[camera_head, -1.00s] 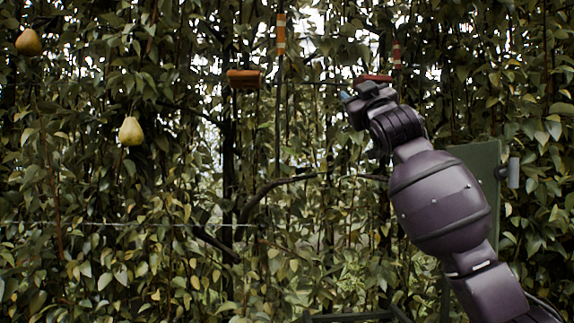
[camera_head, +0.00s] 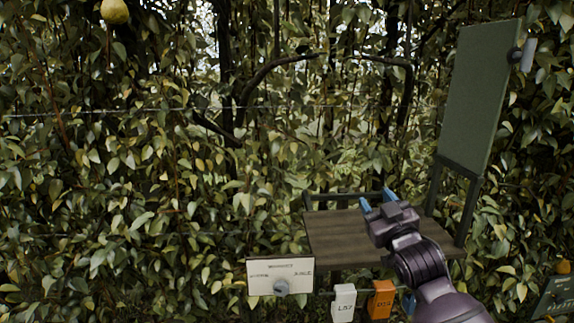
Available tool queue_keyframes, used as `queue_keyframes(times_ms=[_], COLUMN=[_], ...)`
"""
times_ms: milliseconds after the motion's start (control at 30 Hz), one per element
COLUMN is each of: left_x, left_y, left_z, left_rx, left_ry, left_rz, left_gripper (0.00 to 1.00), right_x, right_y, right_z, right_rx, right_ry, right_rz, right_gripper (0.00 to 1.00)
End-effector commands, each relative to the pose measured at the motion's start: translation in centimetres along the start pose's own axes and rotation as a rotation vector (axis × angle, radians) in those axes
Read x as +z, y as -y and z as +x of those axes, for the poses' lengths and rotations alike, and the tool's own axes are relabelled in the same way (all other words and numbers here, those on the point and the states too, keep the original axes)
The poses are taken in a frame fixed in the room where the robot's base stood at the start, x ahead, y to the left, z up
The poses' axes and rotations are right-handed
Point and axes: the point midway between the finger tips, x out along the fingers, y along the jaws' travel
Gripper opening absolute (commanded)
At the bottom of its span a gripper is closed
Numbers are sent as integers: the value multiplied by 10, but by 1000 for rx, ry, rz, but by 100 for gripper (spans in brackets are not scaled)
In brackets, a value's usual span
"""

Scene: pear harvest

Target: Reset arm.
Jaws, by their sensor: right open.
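My right arm comes in from the lower right. My right gripper (camera_head: 377,200) is open and empty, its two blue-tipped fingers apart and pointing away from me. In the picture it lies over the right part of a brown wooden shelf (camera_head: 335,225); I cannot tell its height above the boards. My left gripper is not in view. A yellow-green pear (camera_head: 115,11) hangs at the upper left, far from the gripper.
A green panel (camera_head: 480,95) stands upright at the right behind the arm. Leafy branches fill the background.

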Motion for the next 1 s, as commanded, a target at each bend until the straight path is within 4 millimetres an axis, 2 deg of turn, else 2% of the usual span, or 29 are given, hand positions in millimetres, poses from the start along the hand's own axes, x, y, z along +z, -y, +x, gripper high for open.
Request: queue_keyframes(times_ms=[33, 200, 367, 600, 667, 800, 900, 1000], left_x=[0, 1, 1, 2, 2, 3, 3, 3], left_y=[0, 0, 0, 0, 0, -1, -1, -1], left_z=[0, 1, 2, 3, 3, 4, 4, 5], left_rx=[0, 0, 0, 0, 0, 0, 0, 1], left_ry=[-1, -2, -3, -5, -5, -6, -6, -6], left_rz=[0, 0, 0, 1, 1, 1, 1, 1], left_gripper=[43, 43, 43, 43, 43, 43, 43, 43], right_x=[23, 81, 132, 200, 216, 250, 267, 277], right_y=[5, 20, 33, 54, 59, 72, 79, 84], right_z=[-19, -76, -136, -236, -263, -331, -374, -408], right_rx=[0, 2, 9, 27, 33, 48, 59, 66], right_ry=[35, 143, 258, 449, 503, 632, 711, 771], right_rz=[15, 59, 100, 160, 174, 205, 222, 233], right_gripper=[50, 50, 50, 50, 50, 50, 50, 50])
